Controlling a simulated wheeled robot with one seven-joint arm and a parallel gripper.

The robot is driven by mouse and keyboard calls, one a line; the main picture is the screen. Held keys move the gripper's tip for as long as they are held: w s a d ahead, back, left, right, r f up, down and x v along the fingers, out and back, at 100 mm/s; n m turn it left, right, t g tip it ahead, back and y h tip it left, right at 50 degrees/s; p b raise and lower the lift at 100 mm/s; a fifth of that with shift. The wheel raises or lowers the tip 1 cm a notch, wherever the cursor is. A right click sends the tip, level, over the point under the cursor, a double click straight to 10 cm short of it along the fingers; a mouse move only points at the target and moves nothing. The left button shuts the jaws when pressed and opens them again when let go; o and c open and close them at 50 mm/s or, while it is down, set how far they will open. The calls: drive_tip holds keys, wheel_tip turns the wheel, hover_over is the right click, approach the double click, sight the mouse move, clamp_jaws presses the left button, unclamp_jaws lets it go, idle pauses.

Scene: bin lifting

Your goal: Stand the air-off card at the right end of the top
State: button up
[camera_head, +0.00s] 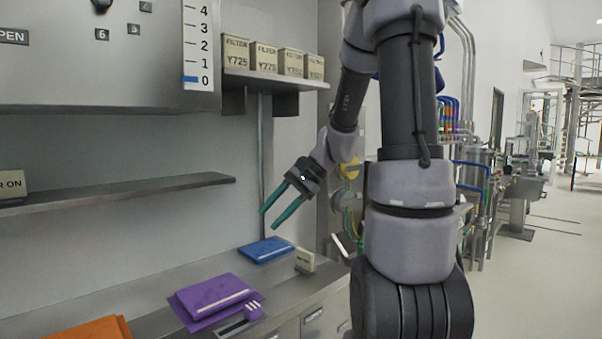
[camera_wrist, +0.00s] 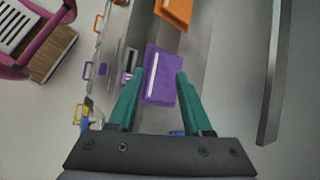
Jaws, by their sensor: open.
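A small cream card (camera_head: 305,261) stands on the steel bench top (camera_head: 283,278), near its right end and just right of the blue folder. Its dark lettering is too small to read. Another cream card (camera_head: 13,184), showing "R ON", stands at the left on the long wall shelf. My gripper (camera_head: 268,218) is open and empty, in the air above the blue folder and up and left of the small card. In the wrist view its teal fingers (camera_wrist: 160,73) are spread, with the purple folder seen beyond them. I cannot make out the small card in that view.
A blue folder (camera_head: 265,250), a purple folder (camera_head: 211,299) and an orange folder (camera_head: 92,330) lie along the bench. A slider with a purple knob (camera_head: 253,311) is at the front. Several filter boxes (camera_head: 265,58) fill the upper shelf. The long wall shelf (camera_head: 110,191) overhangs at the left.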

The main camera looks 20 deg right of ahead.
drive_tip(key=s+d+r+n+t+h, duration=0.1)
drive_tip(key=s+r+n+t+h, duration=0.4)
drive_tip(key=s+r, duration=0.6)
drive_tip(key=shift+s+d+r+n+h, duration=0.2)
drive_tip(key=shift+s+r+n+h, duration=0.2)
drive_tip(key=shift+s+n+h, duration=0.55)
drive_tip(key=shift+s+m+y, duration=0.2)
drive_tip(key=shift+m+y, duration=0.05)
